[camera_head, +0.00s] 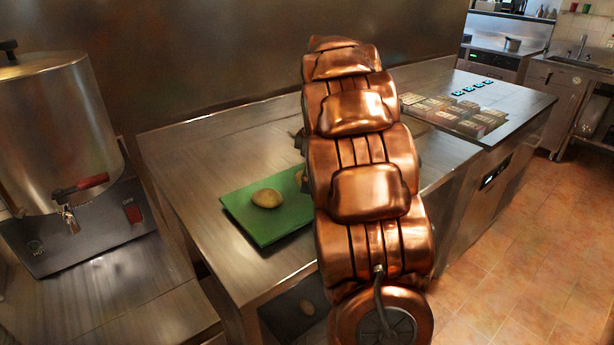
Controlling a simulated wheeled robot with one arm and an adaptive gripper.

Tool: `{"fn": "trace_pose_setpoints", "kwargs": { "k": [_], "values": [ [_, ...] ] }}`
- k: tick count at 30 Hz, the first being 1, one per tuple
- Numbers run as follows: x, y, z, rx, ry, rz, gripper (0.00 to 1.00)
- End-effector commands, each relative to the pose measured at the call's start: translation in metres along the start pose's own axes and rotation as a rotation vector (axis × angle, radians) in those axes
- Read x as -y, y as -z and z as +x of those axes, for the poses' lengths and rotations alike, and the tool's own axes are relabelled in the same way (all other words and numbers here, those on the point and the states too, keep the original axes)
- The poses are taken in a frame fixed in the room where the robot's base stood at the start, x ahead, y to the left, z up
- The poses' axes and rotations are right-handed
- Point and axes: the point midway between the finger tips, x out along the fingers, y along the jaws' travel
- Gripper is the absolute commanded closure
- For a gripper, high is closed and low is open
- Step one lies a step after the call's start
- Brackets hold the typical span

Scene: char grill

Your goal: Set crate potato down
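A tan potato (267,198) lies on a green board (245,223) on the steel counter. Part of a second potato-like thing (301,177) shows at the board's far right, mostly hidden behind my copper arm.
Several packed containers (470,118) sit in the counter at right. The counter left of the board is bare. Tiled floor (510,270) is clear at right.

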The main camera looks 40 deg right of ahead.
Motion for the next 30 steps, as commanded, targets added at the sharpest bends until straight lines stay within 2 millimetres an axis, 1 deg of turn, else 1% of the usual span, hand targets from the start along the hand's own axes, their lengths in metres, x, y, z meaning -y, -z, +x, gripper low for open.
{"fn": "trace_pose_setpoints", "kwargs": {
  "k": [3, 9, 12, 23, 30],
  "values": [
    [-0.016, 0.008, 0.0, -0.002, -0.002, 0.0, 0.86],
    [-0.036, 0.018, 0.003, 0.0, -0.002, -0.001, 0.86],
    [-0.042, 0.022, 0.005, 0.0, 0.0, -0.001, 0.86],
    [-0.05, 0.026, 0.008, -0.002, 0.0, 0.001, 0.86],
    [-0.05, 0.024, 0.024, 0.0, -0.001, 0.0, 0.86]
  ]
}}
